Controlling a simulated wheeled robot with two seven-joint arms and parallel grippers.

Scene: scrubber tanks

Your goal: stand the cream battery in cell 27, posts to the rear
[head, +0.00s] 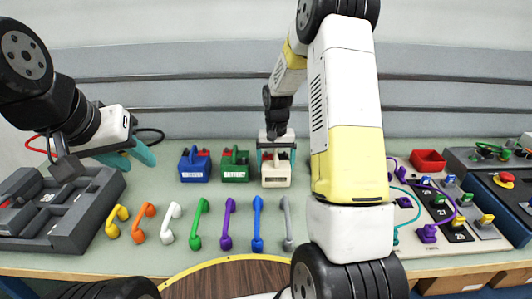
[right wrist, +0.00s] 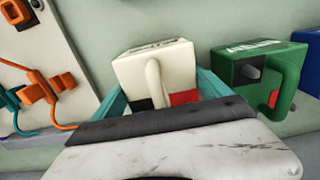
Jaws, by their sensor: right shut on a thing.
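The cream battery (head: 276,175) stands in the back row on the bench, right of the green one. It also shows in the right wrist view (right wrist: 155,68), with a cream handle and a black and a red post block. My right gripper (head: 276,152) is shut on it from above, with teal fingers on both sides. I cannot tell whether its base touches the bench. My left gripper (head: 130,156) is open and empty, above the bench near the grey cell rack (head: 75,228) at the left. The rack's small cell numbers are unreadable, so I cannot pick out cell 27.
A blue battery (head: 194,166) and a green battery (head: 235,167) stand left of the cream one. Several coloured handles, among them a white one (head: 171,223), lie in front. A cabled panel (head: 450,215) and a red bin (head: 429,161) are at right.

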